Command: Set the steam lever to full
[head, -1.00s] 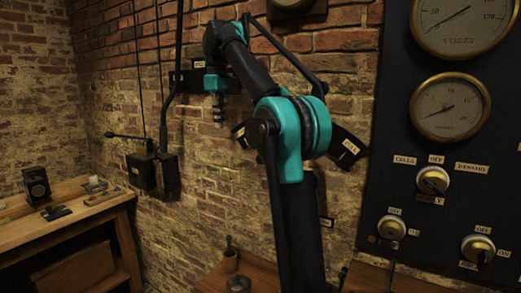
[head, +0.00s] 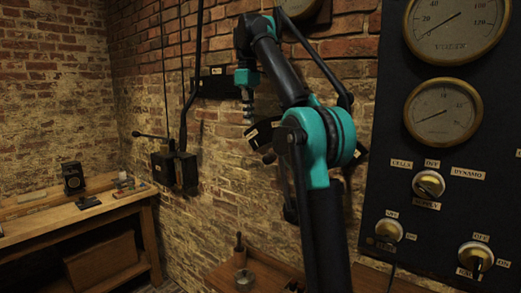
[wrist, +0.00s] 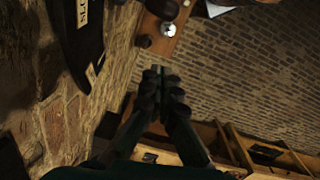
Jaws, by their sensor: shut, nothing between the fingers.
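My gripper (head: 248,117) points down in front of the brick wall, fingers together and empty; the closed fingertips show in the wrist view (wrist: 161,76). A black curved plate with pale labels, likely the steam lever's scale, is on the wall behind my arm (head: 262,135). In the wrist view this plate (wrist: 80,40) is at the upper left, one label beginning "SLO". A dark handle-like piece (head: 290,210) hangs below the plate in the head view and may be the lever. My arm hides the middle of the plate. The fingers appear apart from the plate.
A gauge panel (head: 395,130) with dials and knobs stands at right. A small table below holds a metal bowl (head: 246,281) and a wooden-handled item (head: 239,247).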

